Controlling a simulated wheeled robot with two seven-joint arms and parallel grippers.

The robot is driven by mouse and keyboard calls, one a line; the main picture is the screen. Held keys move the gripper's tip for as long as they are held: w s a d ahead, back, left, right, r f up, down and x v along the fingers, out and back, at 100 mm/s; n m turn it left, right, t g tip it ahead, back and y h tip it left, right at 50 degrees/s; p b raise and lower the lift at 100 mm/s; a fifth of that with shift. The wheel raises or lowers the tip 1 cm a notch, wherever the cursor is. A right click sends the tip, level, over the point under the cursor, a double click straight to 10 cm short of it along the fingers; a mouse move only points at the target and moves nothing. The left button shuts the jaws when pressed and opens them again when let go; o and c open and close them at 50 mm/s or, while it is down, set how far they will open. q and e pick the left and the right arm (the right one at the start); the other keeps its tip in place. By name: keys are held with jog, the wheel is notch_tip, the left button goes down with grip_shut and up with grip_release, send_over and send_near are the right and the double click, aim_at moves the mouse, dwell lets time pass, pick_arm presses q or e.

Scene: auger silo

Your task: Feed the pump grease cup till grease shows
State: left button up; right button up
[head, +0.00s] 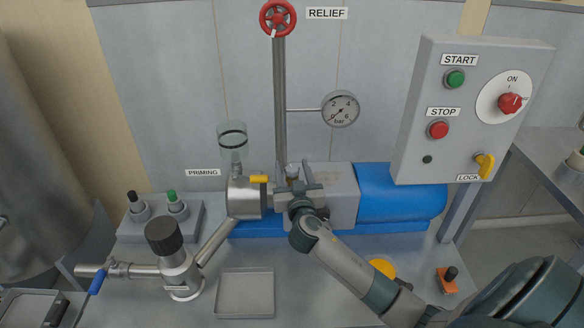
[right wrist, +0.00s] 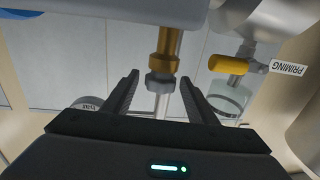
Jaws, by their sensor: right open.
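The pump (head: 243,197) is a steel body with a grey housing (head: 340,190) and a blue motor (head: 400,192). A small fitting that looks like the grease cup (head: 292,170) stands on top, partly hidden behind my right gripper (head: 297,187). In the right wrist view, which is upside down, a brass stem (right wrist: 169,45) with a grey ribbed cap (right wrist: 160,82) shows between the two open fingers of my right gripper (right wrist: 160,88). I see no contact; the depth between cap and fingers is hard to tell. No grease is visible. My left gripper is not in view.
A yellow priming handle (head: 258,179) and glass cup (head: 232,142) stand left of the gripper. The relief pipe (head: 280,100) and gauge (head: 341,108) rise behind. A control box (head: 462,110) is at right. An empty tray (head: 245,292) lies in front.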

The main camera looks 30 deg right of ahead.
jog(key=shift+w, duration=0.1)
jog(key=shift+c, duration=0.6)
jog(key=c, duration=0.9)
jog(key=shift+c, duration=0.2)
